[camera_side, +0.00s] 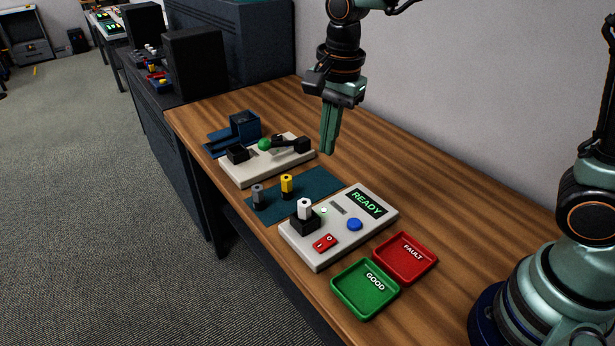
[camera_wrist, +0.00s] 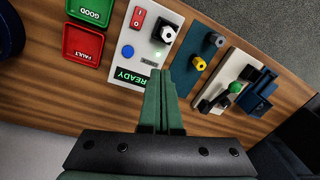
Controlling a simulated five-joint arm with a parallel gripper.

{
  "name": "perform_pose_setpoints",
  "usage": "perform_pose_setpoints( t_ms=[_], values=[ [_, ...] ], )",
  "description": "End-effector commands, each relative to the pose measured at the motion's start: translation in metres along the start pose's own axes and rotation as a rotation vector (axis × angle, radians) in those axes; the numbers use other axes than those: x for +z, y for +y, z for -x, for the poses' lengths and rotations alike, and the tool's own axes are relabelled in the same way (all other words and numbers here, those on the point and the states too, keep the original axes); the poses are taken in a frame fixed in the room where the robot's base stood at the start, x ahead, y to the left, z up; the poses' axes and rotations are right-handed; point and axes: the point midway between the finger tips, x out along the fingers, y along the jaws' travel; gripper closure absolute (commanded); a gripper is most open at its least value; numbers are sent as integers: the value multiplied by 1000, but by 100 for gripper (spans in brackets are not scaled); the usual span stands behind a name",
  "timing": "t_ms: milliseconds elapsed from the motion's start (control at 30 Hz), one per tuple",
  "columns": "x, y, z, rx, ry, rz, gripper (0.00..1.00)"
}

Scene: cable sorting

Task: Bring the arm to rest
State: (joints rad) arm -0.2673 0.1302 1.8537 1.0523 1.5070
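My gripper (camera_side: 329,138) hangs in the air above the table, behind the lever fixture and the mat as seen from the side. Its two green fingers are together with nothing between them; they also show in the wrist view (camera_wrist: 161,88). A white connector (camera_side: 304,208) stands upright in the black socket of the tester (camera_side: 337,229), whose screen reads READY. A yellow connector (camera_side: 286,184) and a grey connector (camera_side: 257,195) stand on a teal mat (camera_side: 315,183). The green tray GOOD (camera_side: 365,293) and the red tray FAULT (camera_side: 405,261) look empty.
A pale fixture (camera_side: 240,177) with a black lever and green knob (camera_side: 265,144) sits beyond the mat. A dark blue holder (camera_side: 244,125) stands behind it. The wooden table is clear along the wall side. Dark cabinets (camera_side: 230,45) stand past its far end.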

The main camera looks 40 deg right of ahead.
Motion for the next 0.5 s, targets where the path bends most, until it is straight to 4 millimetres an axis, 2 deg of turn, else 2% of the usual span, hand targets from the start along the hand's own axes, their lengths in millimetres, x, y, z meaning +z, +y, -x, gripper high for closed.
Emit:
perform_pose_setpoints(
  t_ms=[33,200,367,500],
  values=[
    [-9,10,13,-36,7,85,100],
    [-32,44,40,-127,59,407,100],
    [-48,78,55,-191,146,710,100],
    [-59,104,60,-219,237,951,100]
  ],
)
